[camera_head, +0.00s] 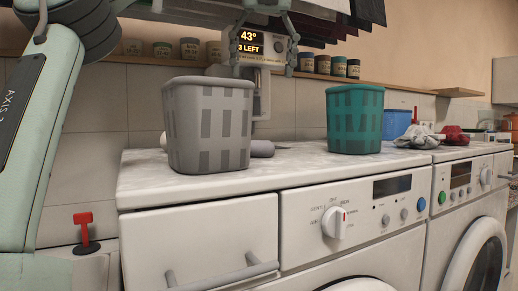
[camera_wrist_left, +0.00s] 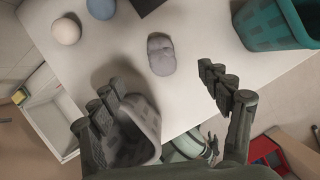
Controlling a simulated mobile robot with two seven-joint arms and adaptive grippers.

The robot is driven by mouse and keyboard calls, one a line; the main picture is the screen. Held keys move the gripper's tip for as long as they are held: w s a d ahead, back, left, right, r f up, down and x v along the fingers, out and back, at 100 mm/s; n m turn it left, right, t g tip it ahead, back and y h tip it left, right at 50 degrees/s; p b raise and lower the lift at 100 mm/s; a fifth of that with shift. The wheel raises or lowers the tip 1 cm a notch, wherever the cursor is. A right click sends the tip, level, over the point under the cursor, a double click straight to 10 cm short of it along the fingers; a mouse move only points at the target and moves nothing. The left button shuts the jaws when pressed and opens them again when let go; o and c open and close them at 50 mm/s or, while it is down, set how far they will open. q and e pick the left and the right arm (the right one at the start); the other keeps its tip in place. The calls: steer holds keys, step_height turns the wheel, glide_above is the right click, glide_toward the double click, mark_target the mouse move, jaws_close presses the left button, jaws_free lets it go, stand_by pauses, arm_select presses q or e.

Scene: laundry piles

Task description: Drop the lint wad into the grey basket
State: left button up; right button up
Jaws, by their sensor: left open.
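The grey basket (camera_head: 210,125) stands upright at the left of the white machine top; in the left wrist view it shows at the lower left (camera_wrist_left: 140,118), partly behind a finger. A grey rounded lump, apparently the lint wad (camera_wrist_left: 161,55), lies on the white top between the two baskets. In the head view a grey shape (camera_head: 263,149) just right of the grey basket appears to be the same lump, partly hidden. My left gripper (camera_head: 264,62) is open and empty, high above the top, with its fingers pointing down.
A teal basket (camera_head: 355,120) stands to the right. A pale ball (camera_wrist_left: 66,31) and a blue ball (camera_wrist_left: 101,8) lie on the top. A blue container (camera_head: 397,122), crumpled grey cloth (camera_head: 416,138) and red cloth (camera_head: 452,135) are farther right. Dark garments hang above; jars line a shelf.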

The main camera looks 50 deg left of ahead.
arm_select(q)
glide_above(261, 142)
steer(key=f, duration=0.5)
steer(key=shift+s+d+f, duration=0.3)
steer(key=shift+f, duration=0.05)
steer(key=b+x, duration=0.1)
steer(key=x, duration=0.2)
steer(key=shift+s+d+f, duration=0.1)
steer(key=shift+d+f, duration=0.05)
steer(key=shift+f, duration=0.45)
steer(key=x, duration=0.5)
steer(key=shift+w, duration=0.2)
steer(key=shift+r, duration=0.1)
steer(key=c, duration=0.9)
arm_select(e)
steer(key=w+r, duration=0.5)
steer(key=shift+a+r+t, duration=0.4)
arm_select(q)
steer(key=shift+r, duration=0.1)
